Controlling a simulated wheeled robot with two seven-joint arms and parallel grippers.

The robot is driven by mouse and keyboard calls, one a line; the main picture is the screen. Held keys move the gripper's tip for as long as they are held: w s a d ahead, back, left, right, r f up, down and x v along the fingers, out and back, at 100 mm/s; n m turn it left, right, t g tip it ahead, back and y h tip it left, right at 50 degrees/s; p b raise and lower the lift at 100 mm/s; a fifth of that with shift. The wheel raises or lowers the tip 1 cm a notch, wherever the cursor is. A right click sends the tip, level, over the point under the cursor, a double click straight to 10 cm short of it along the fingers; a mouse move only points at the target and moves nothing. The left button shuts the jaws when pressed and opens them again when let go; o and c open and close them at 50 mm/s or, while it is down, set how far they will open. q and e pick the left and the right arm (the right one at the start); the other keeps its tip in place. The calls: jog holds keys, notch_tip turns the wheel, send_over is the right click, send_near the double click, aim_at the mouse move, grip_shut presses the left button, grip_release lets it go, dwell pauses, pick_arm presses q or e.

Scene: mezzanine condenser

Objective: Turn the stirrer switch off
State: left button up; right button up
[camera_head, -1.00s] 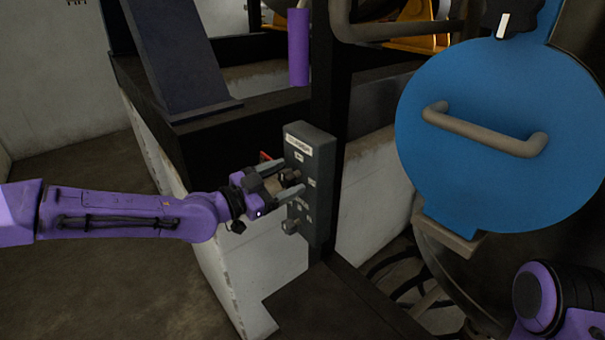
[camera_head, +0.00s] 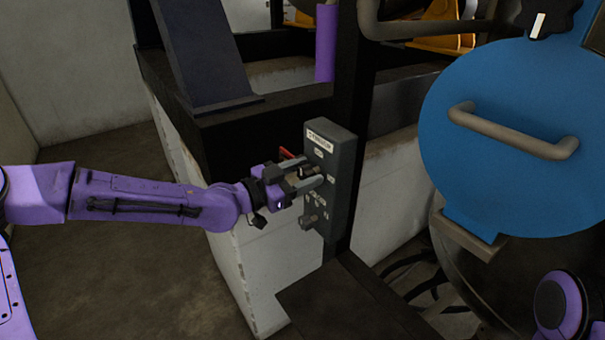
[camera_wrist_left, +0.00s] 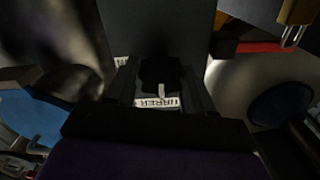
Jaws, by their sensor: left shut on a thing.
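The grey control box (camera_head: 342,180) is fixed to a dark upright post, with a white label (camera_head: 319,142) at its top. My left gripper (camera_head: 306,173) reaches in from the left and is shut on the upper knob, the stirrer switch (camera_head: 308,171), which its fingers largely hide. In the left wrist view the dark switch (camera_wrist_left: 160,72) sits between the two fingers. A white pointer mark on it points towards the label, which reads STIRRER upside down. A second knob (camera_head: 308,222) sits lower on the box, clear of the fingers. My right gripper is out of view.
A red piece (camera_head: 287,153) shows just behind the left gripper. A blue round cover (camera_head: 510,90) with a bar handle (camera_head: 512,134) stands to the right. A purple vertical tube (camera_head: 325,45) is above the box. Open floor (camera_head: 110,240) lies at left.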

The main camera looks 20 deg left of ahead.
pick_arm(q)
jog(key=o, duration=1)
jog(key=shift+w, duration=0.1)
jog(key=shift+c, duration=0.2)
jog(key=p+v, duration=0.6)
jog(key=v, duration=0.4)
jog(key=shift+s+p, duration=0.25)
jog(key=shift+p, duration=0.1)
jog(key=shift+a, duration=0.15)
